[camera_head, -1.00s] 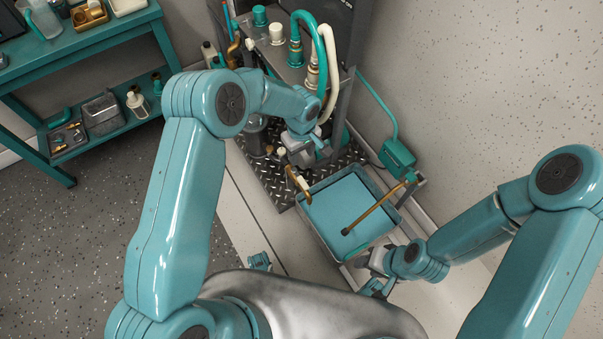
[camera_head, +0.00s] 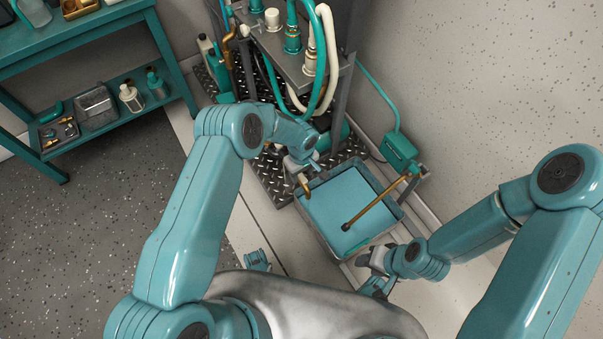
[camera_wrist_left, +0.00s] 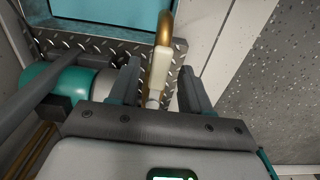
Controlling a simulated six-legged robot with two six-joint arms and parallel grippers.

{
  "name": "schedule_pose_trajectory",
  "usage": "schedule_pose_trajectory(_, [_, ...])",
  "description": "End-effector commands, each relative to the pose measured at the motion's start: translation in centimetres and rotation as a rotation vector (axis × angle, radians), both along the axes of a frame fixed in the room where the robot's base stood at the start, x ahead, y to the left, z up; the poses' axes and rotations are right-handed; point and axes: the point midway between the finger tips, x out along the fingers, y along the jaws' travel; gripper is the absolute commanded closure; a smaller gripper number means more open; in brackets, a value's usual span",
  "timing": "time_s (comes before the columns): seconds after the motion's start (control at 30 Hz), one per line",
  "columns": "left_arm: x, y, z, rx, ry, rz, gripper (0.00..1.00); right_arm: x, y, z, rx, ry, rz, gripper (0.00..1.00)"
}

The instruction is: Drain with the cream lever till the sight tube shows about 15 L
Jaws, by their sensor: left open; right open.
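The cream lever (camera_wrist_left: 158,72) stands between the two spread fingers of my left gripper (camera_wrist_left: 157,90) in the left wrist view; I cannot tell whether a finger touches it. A brass spout curves beyond the lever, above the tray edge. My right gripper (camera_head: 368,272) is open and empty, low beside the tray's right front side. I cannot make out a sight tube or its level.
A rack with teal and cream hoses (camera_head: 318,65) stands behind the tray on a diamond-plate base (camera_head: 272,183). A brass pipe (camera_head: 372,203) reaches over the tray from a teal box (camera_head: 398,151). A teal shelf bench (camera_head: 90,42) stands at the left. The floor at left is clear.

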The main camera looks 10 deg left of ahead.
Motion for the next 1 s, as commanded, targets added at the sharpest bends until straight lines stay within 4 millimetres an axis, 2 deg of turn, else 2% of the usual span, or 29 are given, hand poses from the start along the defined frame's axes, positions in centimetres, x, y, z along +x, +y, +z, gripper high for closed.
schedule_pose_trajectory(0.23, [0.0,0.0,-0.1,0.000,0.000,0.000,0.52,0.0,0.0,0.0,0.000,-0.001,-0.001,0.57])
schedule_pose_trajectory(0.37, [0.0,0.0,-0.1,0.000,0.000,0.000,0.94,0.0,0.0,0.0,0.000,-0.001,0.000,0.57])
schedule_pose_trajectory(0.4, [0.0,0.0,-0.1,0.000,0.000,0.000,1.00,0.0,0.0,0.0,0.000,-0.001,0.000,0.57])
schedule_pose_trajectory(0.73, [-0.1,0.2,-0.1,-0.001,0.001,-0.024,1.00,0.0,0.0,-0.1,0.000,-0.001,-0.001,0.57])
schedule_pose_trajectory(1.0, [-0.7,1.4,-0.1,-0.001,0.002,-0.146,1.00,0.1,-0.1,-0.6,-0.001,-0.002,-0.005,0.57])
